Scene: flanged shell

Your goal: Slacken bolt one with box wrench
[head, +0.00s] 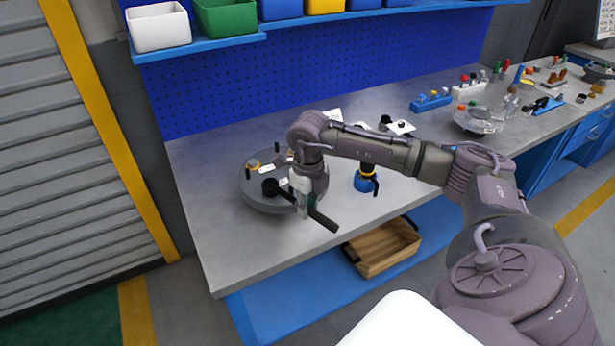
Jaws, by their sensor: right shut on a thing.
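The flanged shell (262,200) is a round grey body on the left part of the workbench, with small fittings on its top. My right gripper (302,190) reaches over its right side and points down. It is shut on a dark bar-like tool, which I take to be the box wrench (322,220); its end sticks out toward the bench's front edge. My wrist hides the right part of the shell, so I cannot tell whether the wrench sits on a bolt. Which bolt is bolt one cannot be made out. My left gripper is not in view.
A blue and black tool (365,179) stands right of the shell, under my forearm. A wooden crate (384,248) sits on the lower shelf. More tools and a blue rack (431,102) lie farther right. A blue pegboard (230,95) with bins above closes off the back.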

